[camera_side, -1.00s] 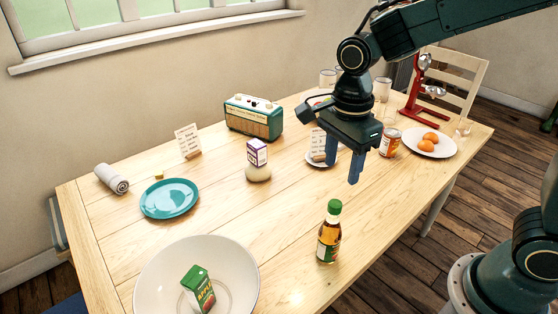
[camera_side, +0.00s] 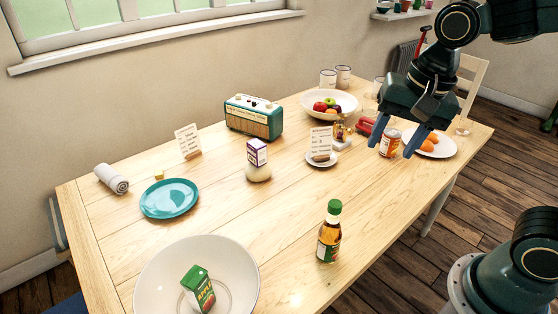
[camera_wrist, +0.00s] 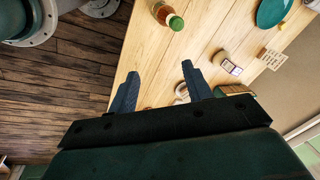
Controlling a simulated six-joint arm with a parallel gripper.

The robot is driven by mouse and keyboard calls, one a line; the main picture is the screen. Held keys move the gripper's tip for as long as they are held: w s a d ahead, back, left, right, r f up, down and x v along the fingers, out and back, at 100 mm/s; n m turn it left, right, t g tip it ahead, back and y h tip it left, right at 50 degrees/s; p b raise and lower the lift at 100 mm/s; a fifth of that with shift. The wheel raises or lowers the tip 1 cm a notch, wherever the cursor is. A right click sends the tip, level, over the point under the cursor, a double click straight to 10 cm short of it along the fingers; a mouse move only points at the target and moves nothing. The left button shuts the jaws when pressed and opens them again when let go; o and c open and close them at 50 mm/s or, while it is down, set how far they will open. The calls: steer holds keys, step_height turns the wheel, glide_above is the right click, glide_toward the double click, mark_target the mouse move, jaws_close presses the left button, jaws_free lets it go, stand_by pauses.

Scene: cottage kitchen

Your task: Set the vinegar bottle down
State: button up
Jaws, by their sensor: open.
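The vinegar bottle (camera_side: 329,236), amber with a green cap and a pale label, stands upright on the wooden table (camera_side: 286,215) near its front edge. It also shows in the wrist view (camera_wrist: 166,15) at the top, beyond the fingers. My gripper (camera_side: 392,148) is open and empty above the right part of the table, in front of the can and the plate of oranges. It is well apart from the bottle. In the wrist view both fingers of my gripper (camera_wrist: 162,92) are spread with nothing between them.
A white bowl (camera_side: 147,272) holding a green juice carton (camera_side: 198,288) is at front left. A teal plate (camera_side: 170,199), a radio (camera_side: 254,117), a fruit bowl (camera_side: 345,98), a can (camera_side: 390,143) and an orange plate (camera_side: 446,149) stand around.

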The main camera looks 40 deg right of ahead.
steer(key=s+d+r+n+t, duration=0.2)
steer(key=s+d+n+t, duration=0.1)
steer(key=s+n, duration=0.5)
steer(key=shift+s+d+n, duration=0.2)
steer(key=shift+s+n, duration=0.1)
steer(key=shift+n, duration=1)
